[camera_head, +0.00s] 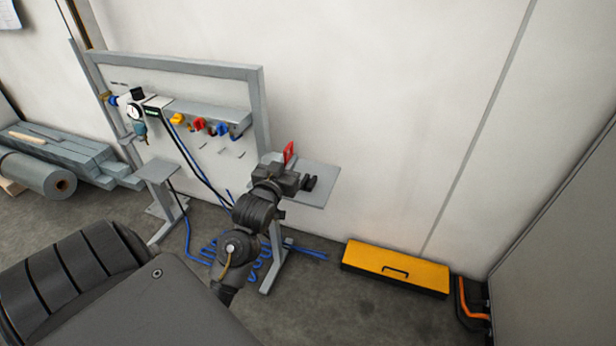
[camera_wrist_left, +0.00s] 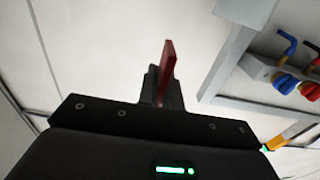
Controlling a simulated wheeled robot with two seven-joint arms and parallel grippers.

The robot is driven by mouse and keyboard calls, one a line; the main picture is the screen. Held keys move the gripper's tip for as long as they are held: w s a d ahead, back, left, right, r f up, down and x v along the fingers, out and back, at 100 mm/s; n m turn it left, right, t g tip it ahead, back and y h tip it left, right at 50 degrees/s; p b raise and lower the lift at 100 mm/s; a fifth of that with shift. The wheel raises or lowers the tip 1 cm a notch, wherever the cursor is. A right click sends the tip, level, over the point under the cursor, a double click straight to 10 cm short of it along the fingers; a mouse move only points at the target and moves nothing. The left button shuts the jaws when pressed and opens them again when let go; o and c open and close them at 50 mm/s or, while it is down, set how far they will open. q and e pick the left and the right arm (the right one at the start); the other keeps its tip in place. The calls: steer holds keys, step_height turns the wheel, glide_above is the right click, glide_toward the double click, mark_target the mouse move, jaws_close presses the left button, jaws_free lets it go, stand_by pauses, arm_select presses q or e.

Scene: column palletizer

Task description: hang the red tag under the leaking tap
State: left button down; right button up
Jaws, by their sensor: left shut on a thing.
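In the left wrist view the thin red tag (camera_wrist_left: 168,66) shows nearly edge-on between the fingers (camera_wrist_left: 164,88). Yellow (camera_head: 178,119), red (camera_head: 199,124) and blue (camera_head: 222,129) taps sit in a row on the grey manifold, left of the gripper. Small hooks (camera_head: 222,152) stick out of the panel below them. I cannot tell which tap leaks. My right gripper is out of view.
A grey shelf (camera_head: 318,187) lies behind and right of my left gripper. A gauge (camera_head: 134,111) and hoses are at the panel's left. A yellow toolbox (camera_head: 396,268) is on the floor at the right. Grey beams (camera_head: 70,158) lie at the left.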

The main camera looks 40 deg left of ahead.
arm_select(q)
glide_above(308, 175)
steer(key=d+v, duration=0.1)
steer(key=v, duration=0.3)
steer(key=f, duration=0.6)
steer(key=shift+w+a, duration=0.25)
steer(key=shift+w+f, duration=0.25)
steer(key=shift+f, duration=0.05)
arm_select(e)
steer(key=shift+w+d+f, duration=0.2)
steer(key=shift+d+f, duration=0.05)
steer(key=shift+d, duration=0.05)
arm_select(q)
steer(key=shift+w+f+b, duration=0.15)
steer(key=shift+w+f, duration=0.1)
steer(key=shift+f, duration=0.3)
steer(key=shift+w+f+b, duration=0.15)
steer(key=shift+w+f, duration=0.1)
steer(key=shift+f, duration=0.25)
steer(key=shift+f+p, duration=0.55)
steer(key=shift+f, duration=0.5)
steer(key=c, duration=1.6)
jaws_free()
steer(key=shift+r, duration=0.1)
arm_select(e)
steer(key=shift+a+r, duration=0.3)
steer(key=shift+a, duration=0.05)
